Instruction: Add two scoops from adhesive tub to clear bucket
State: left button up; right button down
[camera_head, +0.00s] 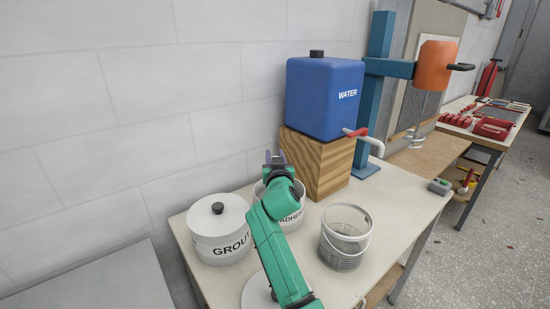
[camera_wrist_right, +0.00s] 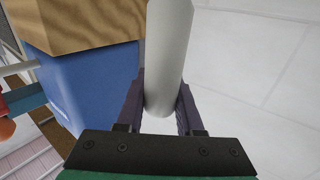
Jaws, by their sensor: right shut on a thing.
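The white adhesive tub (camera_head: 292,222) stands on the table, largely hidden behind my right arm. The clear bucket (camera_head: 343,262), a see-through pail with a wire handle, stands to its right. My right gripper (camera_head: 274,158) is above the adhesive tub, its fingers pointing up in the head view. In the right wrist view the gripper (camera_wrist_right: 160,95) is shut on a pale grey cylindrical handle (camera_wrist_right: 168,50). The far end of the handle is out of view, so I cannot tell whether it carries adhesive. My left gripper is not in view.
A lidded grout tub (camera_head: 222,252) stands left of the adhesive tub. A white disc (camera_head: 256,292) lies at the front edge, partly under my arm. Behind are a wooden block (camera_head: 322,168), a blue water tank (camera_head: 322,98) with a tap, and an orange mixer (camera_head: 436,66).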

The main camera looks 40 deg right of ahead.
notch_tip(320, 180, up, 10)
jog(key=p, duration=0.7)
jog(key=shift+f, duration=0.2)
